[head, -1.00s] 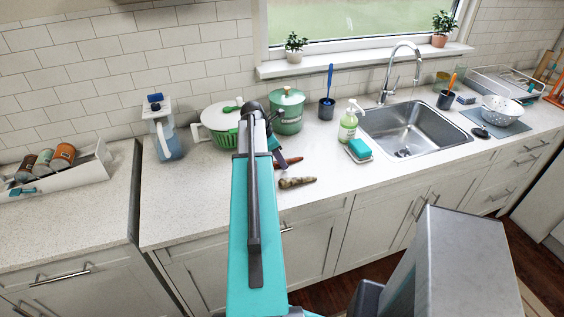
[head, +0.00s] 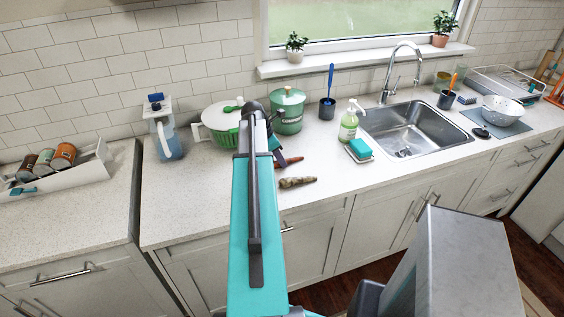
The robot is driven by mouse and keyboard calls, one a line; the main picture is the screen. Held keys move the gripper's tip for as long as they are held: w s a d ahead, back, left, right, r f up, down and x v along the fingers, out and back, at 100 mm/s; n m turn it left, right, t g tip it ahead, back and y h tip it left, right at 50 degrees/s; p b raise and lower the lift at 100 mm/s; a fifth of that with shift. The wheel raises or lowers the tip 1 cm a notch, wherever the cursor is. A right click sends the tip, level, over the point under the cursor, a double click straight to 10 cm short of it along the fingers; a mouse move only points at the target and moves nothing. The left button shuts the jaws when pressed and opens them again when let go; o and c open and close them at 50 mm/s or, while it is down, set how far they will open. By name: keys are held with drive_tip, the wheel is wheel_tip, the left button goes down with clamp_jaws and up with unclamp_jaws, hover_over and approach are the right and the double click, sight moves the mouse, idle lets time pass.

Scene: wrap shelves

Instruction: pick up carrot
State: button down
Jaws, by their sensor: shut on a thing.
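An orange-brown carrot (head: 294,160) shows at my gripper (head: 280,160), over the counter in front of the green pots. My gripper is shut on it. My arm hides part of the gripper and the carrot's left end. I cannot tell whether the carrot touches the counter. A second, paler brown root-shaped thing (head: 298,182) lies on the counter just in front of it, nearer the counter's front edge.
A green-and-white pot (head: 220,120) and a green lidded pot (head: 288,112) stand behind the gripper. A soap bottle (head: 348,125), a blue sponge (head: 360,148) and the sink (head: 415,128) are to the right.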

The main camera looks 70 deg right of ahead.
drive_tip(key=shift+r, duration=0.15)
drive_tip(key=shift+r+b, duration=0.7)
drive_tip(key=shift+r, duration=0.3)
drive_tip(key=s+r+b, duration=0.1)
drive_tip(key=s, duration=0.4)
drive_tip(key=s+b, duration=0.2)
drive_tip(key=s, duration=0.3)
drive_tip(key=s+r+b, duration=0.1)
drive_tip(key=s+b, duration=0.1)
drive_tip(key=s, duration=0.4)
drive_tip(key=shift+a+r, duration=0.2)
drive_tip(key=shift+r, duration=0.15)
drive_tip(key=shift+w, duration=0.1)
